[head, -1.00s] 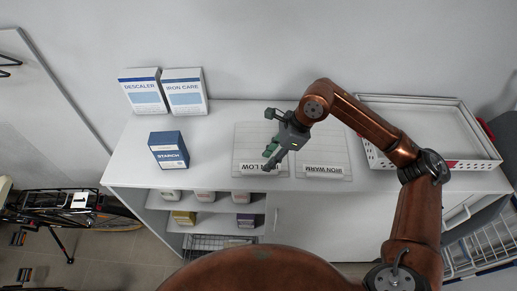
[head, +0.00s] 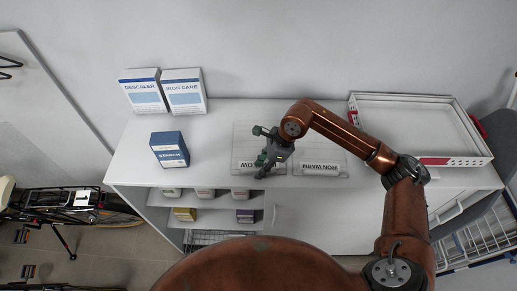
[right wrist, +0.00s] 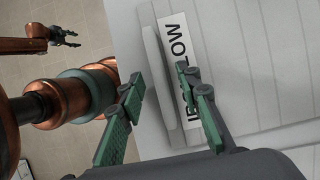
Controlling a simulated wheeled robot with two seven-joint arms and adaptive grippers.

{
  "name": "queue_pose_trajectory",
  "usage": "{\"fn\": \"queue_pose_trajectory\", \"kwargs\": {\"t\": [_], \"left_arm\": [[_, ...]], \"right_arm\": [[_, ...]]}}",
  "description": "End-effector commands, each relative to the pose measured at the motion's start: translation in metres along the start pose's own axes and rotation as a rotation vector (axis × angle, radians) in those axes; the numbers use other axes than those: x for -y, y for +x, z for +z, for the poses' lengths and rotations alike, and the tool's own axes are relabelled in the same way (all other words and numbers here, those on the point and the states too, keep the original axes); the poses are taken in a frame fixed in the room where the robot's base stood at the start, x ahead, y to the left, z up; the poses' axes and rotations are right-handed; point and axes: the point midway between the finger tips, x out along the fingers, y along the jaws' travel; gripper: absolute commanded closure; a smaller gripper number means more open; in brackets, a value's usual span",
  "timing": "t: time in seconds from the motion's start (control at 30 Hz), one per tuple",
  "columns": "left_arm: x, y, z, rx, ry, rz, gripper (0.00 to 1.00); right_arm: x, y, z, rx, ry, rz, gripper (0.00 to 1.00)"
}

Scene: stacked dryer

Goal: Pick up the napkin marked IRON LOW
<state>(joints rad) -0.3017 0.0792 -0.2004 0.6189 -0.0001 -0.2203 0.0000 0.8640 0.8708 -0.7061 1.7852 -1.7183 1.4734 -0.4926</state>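The napkin marked IRON LOW (head: 243,148) lies flat and folded on the white counter, its label at the front edge and partly covered by my gripper. It also shows in the right wrist view (right wrist: 215,62), with the label partly behind a finger. My right gripper (head: 260,152) is over the napkin's front part. In the right wrist view its two green fingers (right wrist: 159,82) are apart, with nothing held between them, and the napkin's labelled edge shows beyond them. Contact cannot be told. A dark gripper, seemingly my left (right wrist: 65,37), shows small in the right wrist view; its opening is unclear.
A napkin marked IRON WARM (head: 320,163) lies just to the right. A blue STARCH box (head: 169,150), a DESCALER box (head: 143,91) and an IRON CARE box (head: 184,92) stand left. A white tray (head: 415,97) sits right. Bare counter lies between STARCH and the napkins.

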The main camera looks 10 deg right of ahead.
Motion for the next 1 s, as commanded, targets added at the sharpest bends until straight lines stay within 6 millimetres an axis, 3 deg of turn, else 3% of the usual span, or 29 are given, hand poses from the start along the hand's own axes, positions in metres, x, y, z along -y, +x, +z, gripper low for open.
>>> {"fn": "queue_pose_trajectory", "kwargs": {"t": [0.43,1.0], "left_arm": [[0.0009,0.0000,-0.0023,-0.003,0.000,-0.001,0.60],[0.0010,0.0054,-0.0024,-0.004,0.000,-0.001,0.60]], "right_arm": [[-0.0001,-0.0004,0.0001,0.000,0.000,0.000,1.00],[0.0008,-0.0061,0.0025,0.000,-0.002,-0.002,1.00]]}}
